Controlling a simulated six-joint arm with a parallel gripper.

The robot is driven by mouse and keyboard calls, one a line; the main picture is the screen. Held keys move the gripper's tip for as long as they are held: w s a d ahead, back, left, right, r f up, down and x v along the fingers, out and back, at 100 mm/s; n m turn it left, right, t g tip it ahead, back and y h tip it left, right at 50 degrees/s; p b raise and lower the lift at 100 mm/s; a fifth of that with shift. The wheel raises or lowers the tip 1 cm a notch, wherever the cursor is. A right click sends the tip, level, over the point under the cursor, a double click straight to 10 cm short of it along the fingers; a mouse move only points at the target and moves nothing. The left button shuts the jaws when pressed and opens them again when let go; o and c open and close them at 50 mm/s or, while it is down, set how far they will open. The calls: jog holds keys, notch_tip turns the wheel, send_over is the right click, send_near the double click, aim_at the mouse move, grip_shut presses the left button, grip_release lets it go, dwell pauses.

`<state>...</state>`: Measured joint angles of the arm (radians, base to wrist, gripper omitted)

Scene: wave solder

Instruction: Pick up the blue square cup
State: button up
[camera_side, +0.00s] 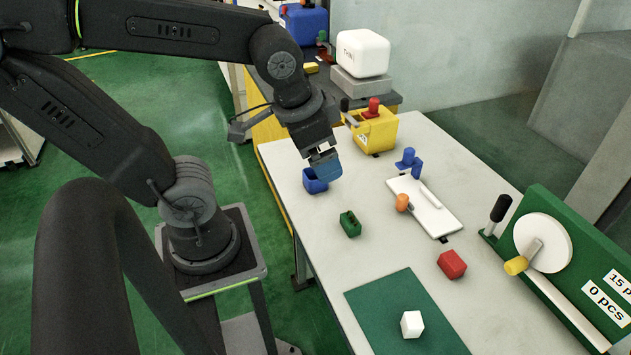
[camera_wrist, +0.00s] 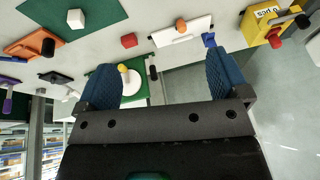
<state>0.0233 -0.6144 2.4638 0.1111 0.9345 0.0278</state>
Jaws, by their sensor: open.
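The blue square cup (camera_side: 314,183) stands upright on the white table near its left edge in the side view, with its dark opening facing up. My gripper (camera_side: 325,167), with blue fingers, is just above and slightly right of the cup and overlaps part of its rim in the picture. I cannot tell whether they touch. In the wrist view my gripper (camera_wrist: 163,62) has its two blue fingers wide apart with nothing between them that it holds. The cup cannot be made out in the wrist view.
A green block (camera_side: 350,224), a red block (camera_side: 452,264) and a white cube (camera_side: 412,324) on a green mat (camera_side: 372,302) are nearer the camera. A green dial board (camera_side: 575,240) stands at the far right.

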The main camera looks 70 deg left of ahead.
aim_at(312, 172)
jog(key=w+a+f+m+g+y, duration=0.1)
jog(key=w+a+f+m+y, duration=0.1)
jog(key=a+f+m+y, duration=0.1)
jog(key=w+a+f+m+g+y, duration=0.1)
jog(key=w+a+f+m+y, duration=0.2)
jog(key=f, duration=0.7)
jog(key=w+a+f+m+g+y, duration=0.2)
jog(key=f+m+y, duration=0.4)
jog(key=m, duration=0.4)
jog(key=shift+w+a+f, duration=0.6)
jog(key=shift+w+a, duration=0.15)
jog(key=shift+a, duration=0.15)
jog(key=shift+w+f+m, duration=0.1)
jog(key=shift+f+m, duration=0.1)
jog(key=shift+m, duration=0.1)
jog(key=shift+a+f+y, duration=0.2)
jog(key=shift+a+y, duration=0.1)
jog(key=shift+a, duration=0.05)
jog(key=x, duration=1.3)
jog(key=shift+a+r, duration=0.1)
jog(key=c, duration=1)
